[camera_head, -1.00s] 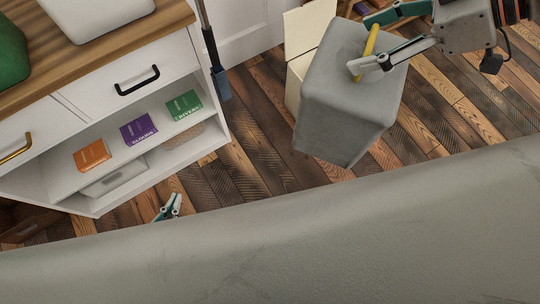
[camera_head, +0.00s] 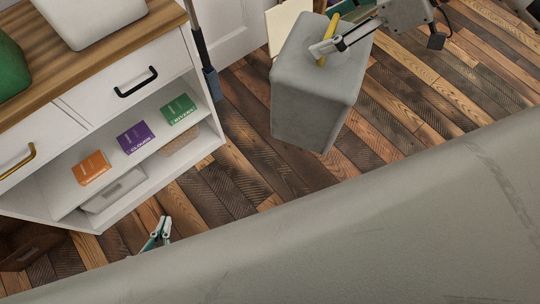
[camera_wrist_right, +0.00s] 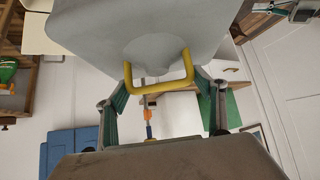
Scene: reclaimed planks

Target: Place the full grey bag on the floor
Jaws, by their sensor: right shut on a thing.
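The grey bag (camera_head: 312,85) is a tall, boxy grey shape right of centre in the head view, with a yellow handle (camera_head: 328,38) on top. My right gripper (camera_head: 326,47) is shut on that handle. In the right wrist view the handle (camera_wrist_right: 160,88) lies between the two fingers, below the bag's pale grey body (camera_wrist_right: 150,35). The bag stands roughly upright over the plank floor (camera_head: 400,110); I cannot tell whether its bottom touches. My left gripper (camera_head: 162,232) shows only partly, low at the left, with nothing visible in it.
A white cabinet (camera_head: 120,85) with drawers and a shelf stands at the left. Its shelf holds orange (camera_head: 91,168), purple (camera_head: 134,137) and green (camera_head: 178,108) boxes. A cream panel (camera_head: 288,25) is behind the bag. The floor to the bag's right is clear.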

